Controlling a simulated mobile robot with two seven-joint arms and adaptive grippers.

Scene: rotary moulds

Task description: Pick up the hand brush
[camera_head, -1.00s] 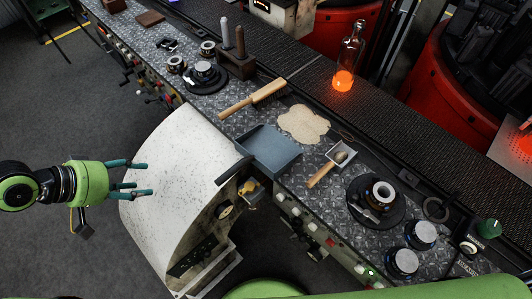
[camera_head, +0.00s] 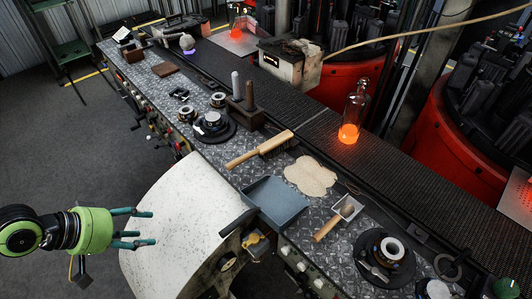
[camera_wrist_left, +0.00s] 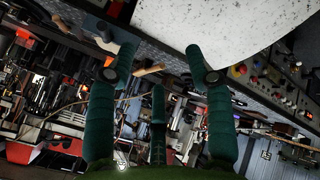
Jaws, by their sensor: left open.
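The hand brush (camera_head: 258,150) lies on the patterned metal bench top in the head view, with a pale wooden handle toward the lower left and dark bristles along its head. My left gripper (camera_head: 151,228) is open and empty, its teal fingers spread, in front of the white curved cover and well apart from the brush, to its lower left. In the left wrist view the gripper (camera_wrist_left: 160,55) also shows open with nothing between its fingers. A wooden handle (camera_wrist_left: 148,70) shows beyond them; I cannot tell whose it is. My right gripper is not in view.
A blue-grey tray (camera_head: 283,208), a flat tan piece (camera_head: 310,176) and a small scoop (camera_head: 338,217) lie near the brush. A dark block with upright pegs (camera_head: 246,117) stands behind it. A glowing bottle (camera_head: 352,115) stands further back. The white cover (camera_head: 180,225) bulges before the bench.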

